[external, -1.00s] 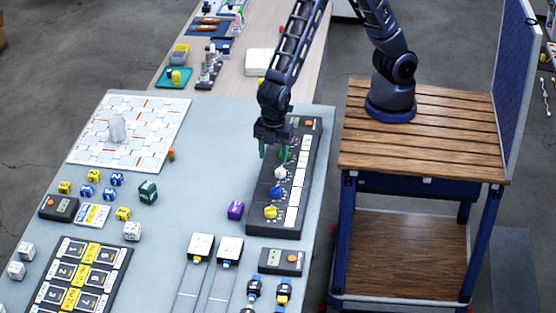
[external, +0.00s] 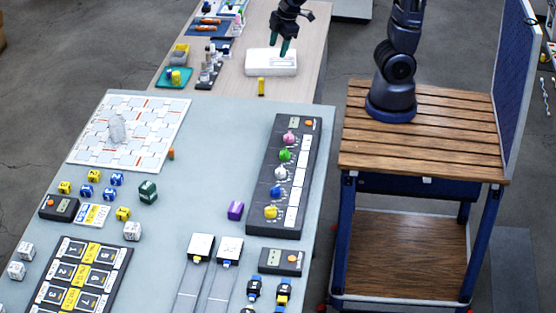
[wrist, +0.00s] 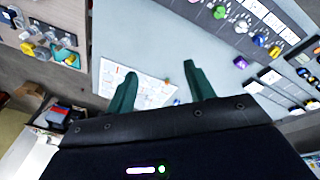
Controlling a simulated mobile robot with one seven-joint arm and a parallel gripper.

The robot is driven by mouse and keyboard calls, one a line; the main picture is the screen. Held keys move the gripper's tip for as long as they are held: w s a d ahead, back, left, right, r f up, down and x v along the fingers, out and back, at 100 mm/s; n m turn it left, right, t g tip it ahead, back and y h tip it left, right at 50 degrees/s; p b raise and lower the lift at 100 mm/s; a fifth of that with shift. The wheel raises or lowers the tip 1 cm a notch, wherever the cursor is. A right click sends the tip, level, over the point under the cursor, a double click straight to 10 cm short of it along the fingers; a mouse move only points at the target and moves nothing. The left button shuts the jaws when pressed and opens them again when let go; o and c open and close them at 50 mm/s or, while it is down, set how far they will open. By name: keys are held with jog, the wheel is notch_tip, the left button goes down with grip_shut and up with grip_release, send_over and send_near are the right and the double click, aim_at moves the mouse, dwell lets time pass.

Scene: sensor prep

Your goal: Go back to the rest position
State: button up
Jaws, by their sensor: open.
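My gripper (external: 281,47) is at the top of the external view, raised in front of or above the white box on the far wooden table. Its two green fingers point down, apart, with nothing between them. In the wrist view my gripper (wrist: 160,88) is also open and empty, and the grey table lies beyond the fingers. My arm's base stands on the slatted wooden cart (external: 425,155) at the right.
A black panel (external: 262,205) holds a row of coloured knobs on the grey table (external: 190,190). A white patterned board (external: 150,125), dice and a purple block (external: 235,210) lie left of it. The white box (external: 270,62) and yellow piece (external: 261,87) are on the far table.

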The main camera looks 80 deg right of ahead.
jog(key=s+d+r+m+t, duration=0.1)
jog(key=s+d+r+m, duration=0.1)
jog(key=s+d, duration=0.5)
jog(key=s+d+r+m+t, duration=0.1)
jog(key=s+d+r+m, duration=0.1)
jog(key=s+d+m, duration=0.3)
jog(key=s+d, duration=0.3)
jog(key=d, duration=0.4)
jog(key=shift+s+r+m, duration=0.2)
jog(key=shift+r+m, duration=0.05)
jog(key=shift+m, duration=0.05)
dwell(1.7)
